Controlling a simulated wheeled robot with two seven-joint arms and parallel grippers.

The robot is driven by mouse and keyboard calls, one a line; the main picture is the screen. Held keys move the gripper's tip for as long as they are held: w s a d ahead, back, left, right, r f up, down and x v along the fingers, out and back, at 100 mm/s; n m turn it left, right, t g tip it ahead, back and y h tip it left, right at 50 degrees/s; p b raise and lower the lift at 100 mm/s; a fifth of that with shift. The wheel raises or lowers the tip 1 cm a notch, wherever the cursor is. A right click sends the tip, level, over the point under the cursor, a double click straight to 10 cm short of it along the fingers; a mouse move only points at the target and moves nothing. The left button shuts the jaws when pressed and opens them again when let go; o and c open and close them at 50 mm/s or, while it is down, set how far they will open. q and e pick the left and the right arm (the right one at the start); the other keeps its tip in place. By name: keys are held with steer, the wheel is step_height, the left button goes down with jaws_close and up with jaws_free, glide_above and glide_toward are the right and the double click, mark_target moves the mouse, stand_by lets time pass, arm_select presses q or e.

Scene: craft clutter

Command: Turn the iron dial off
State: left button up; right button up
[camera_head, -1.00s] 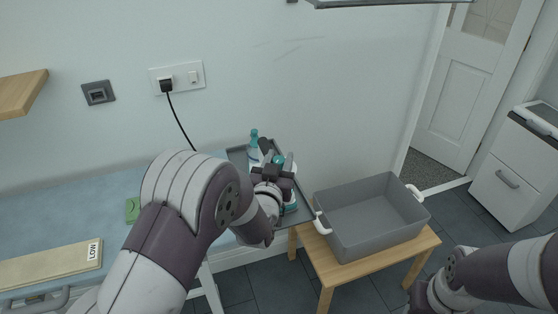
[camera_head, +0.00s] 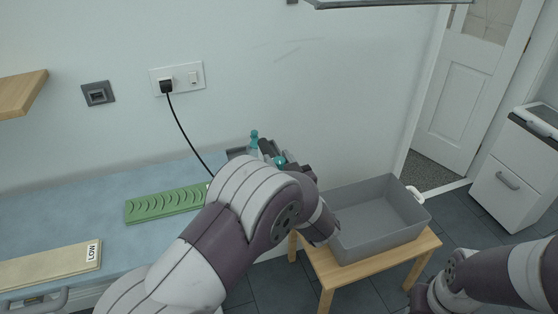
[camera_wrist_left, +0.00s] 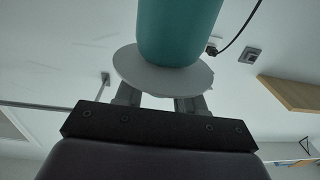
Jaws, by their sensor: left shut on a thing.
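My left gripper (camera_head: 285,160) is over the tray at the back right end of the bench. In the left wrist view its two fingers (camera_wrist_left: 158,98) are close behind a white round disc (camera_wrist_left: 165,77), which looks like the iron dial, and are shut on it. A teal rounded body (camera_wrist_left: 178,28) rises from the disc. In the head view only a small teal piece (camera_head: 280,160) shows by the gripper; my arm hides the rest of the iron, and the dial's setting cannot be read. My right gripper (camera_head: 420,300) is partly visible low at the right.
A green ridged strip (camera_head: 165,204) and a beige board marked LOW (camera_head: 50,268) lie on the blue bench top (camera_head: 60,215). A grey bin (camera_head: 385,238) sits on a wooden stool (camera_head: 325,270). A black cord (camera_head: 183,130) hangs from the wall socket.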

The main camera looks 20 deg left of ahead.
arm_select(q)
steer(key=shift+n+g+y, duration=1)
steer(key=shift+g+y, duration=0.1)
steer(key=shift+y, duration=0.1)
steer(key=o, duration=0.9)
steer(key=shift+o, duration=0.2)
steer(key=v, duration=1.2)
steer(key=shift+s+d+b, duration=0.2)
steer(key=shift+d+b, duration=0.1)
steer(key=shift+b, duration=0.15)
